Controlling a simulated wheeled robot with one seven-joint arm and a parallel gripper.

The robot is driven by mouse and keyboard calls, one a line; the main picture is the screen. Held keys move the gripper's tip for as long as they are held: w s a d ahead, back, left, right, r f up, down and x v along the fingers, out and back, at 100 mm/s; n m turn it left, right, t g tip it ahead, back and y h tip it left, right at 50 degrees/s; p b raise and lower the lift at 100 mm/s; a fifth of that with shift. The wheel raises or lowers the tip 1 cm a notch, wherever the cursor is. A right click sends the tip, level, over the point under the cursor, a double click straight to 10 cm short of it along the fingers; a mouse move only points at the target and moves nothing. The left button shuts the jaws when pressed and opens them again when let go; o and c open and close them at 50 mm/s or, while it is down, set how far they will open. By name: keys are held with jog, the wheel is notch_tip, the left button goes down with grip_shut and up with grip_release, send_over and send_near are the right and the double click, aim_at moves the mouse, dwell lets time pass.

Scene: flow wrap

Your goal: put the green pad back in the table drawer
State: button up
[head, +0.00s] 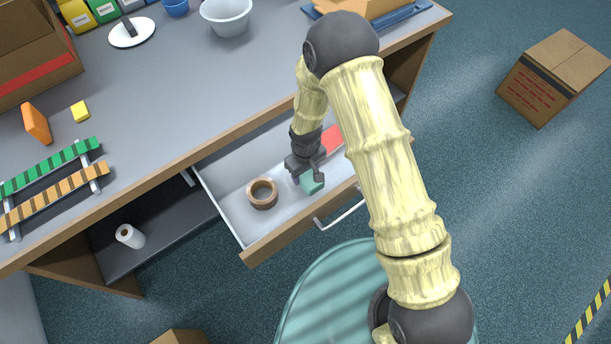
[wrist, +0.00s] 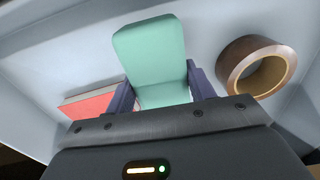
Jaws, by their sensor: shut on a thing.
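The green pad (head: 312,182) is between the fingers of my gripper (head: 306,174), inside or just over the open table drawer (head: 232,200). In the wrist view the green pad (wrist: 152,55) stands out beyond the two dark fingers, and my gripper (wrist: 160,92) is shut on it. The drawer's pale floor (wrist: 205,25) lies behind the pad. I cannot tell whether the pad touches the floor.
A brown tape roll (head: 262,193) lies in the drawer left of the pad. A red flat thing (head: 332,138) lies at the drawer's right part. The drawer front has a metal handle (head: 342,210). Bare drawer floor shows between the roll and pad.

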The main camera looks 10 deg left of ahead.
aim_at(306, 177)
jog(key=shift+f, duration=1.55)
jog(key=shift+f, duration=0.15)
jog(key=o, duration=1)
jog(key=shift+c, duration=0.2)
notch_tip(306, 177, up, 12)
jog(key=shift+r, duration=0.2)
